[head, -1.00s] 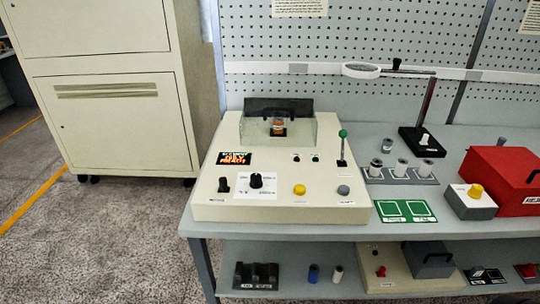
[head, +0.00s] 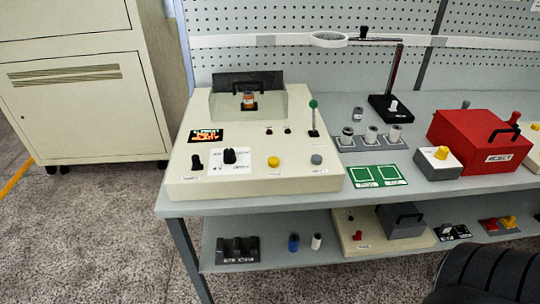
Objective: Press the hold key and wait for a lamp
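A cream winding machine (head: 215,186) stands on the bench at left. Its front panel carries a yellow button (head: 273,161), a grey button (head: 316,160), a black knob (head: 230,156) and a black switch (head: 197,162). The small labels are too blurred to tell which one is the hold key. Two small dark lamps, one reddish (head: 268,131) and one greenish (head: 288,131), look unlit. A spool with an orange band (head: 248,100) sits in the machine's recess. Neither gripper is in view.
A green-knobbed lever (head: 314,116) rises at the machine's right. Further right are a spindle rack (head: 392,146), a green two-square mat (head: 378,176), a grey box with a yellow button (head: 438,163) and a red reject box (head: 476,145). My black arm part shows at the lower right.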

